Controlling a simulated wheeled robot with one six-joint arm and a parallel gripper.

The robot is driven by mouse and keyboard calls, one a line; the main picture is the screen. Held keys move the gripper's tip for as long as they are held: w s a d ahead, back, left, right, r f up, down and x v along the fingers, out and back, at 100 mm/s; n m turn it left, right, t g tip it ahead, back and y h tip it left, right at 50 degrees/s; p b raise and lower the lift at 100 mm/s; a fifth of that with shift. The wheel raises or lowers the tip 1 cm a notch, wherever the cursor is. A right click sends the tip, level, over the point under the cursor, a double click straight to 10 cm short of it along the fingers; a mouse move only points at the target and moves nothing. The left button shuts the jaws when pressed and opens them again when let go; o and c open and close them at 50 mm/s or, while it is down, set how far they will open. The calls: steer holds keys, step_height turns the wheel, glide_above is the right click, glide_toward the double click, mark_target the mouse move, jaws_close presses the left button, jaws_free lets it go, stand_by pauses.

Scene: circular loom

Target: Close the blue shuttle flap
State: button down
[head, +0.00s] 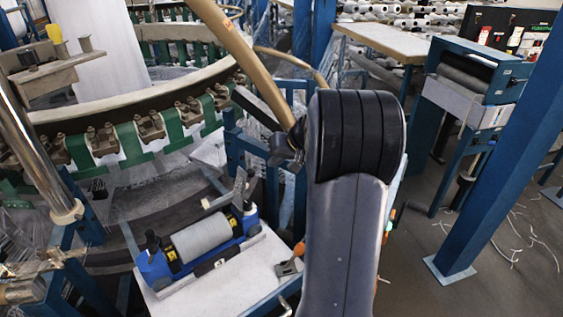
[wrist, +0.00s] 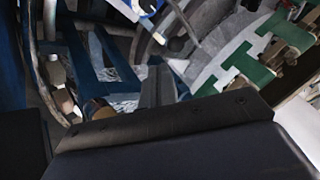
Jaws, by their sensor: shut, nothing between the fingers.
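The blue shuttle (head: 154,268) lies on a white-topped stand in the head view, below and left of my arm. A grey cylinder (head: 201,237) lies in its open middle. A narrow grey piece (head: 239,188) sticks up at its right end; it looks like the raised flap, but I cannot tell for sure. My gripper (head: 238,93) is up by the loom ring, well above the shuttle and apart from it, partly hidden by my own arm. In the wrist view its narrow grey fingers (wrist: 158,82) are shut and empty.
The loom ring (head: 137,97) with green straps curves behind. A tan curved tube (head: 237,45) passes close to my gripper. A blue post (head: 505,150) stands at the right.

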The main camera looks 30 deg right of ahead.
steer(key=x, duration=0.7)
steer(key=shift+p, duration=0.45)
steer(key=shift+a+f, duration=0.1)
steer(key=shift+a, duration=0.1)
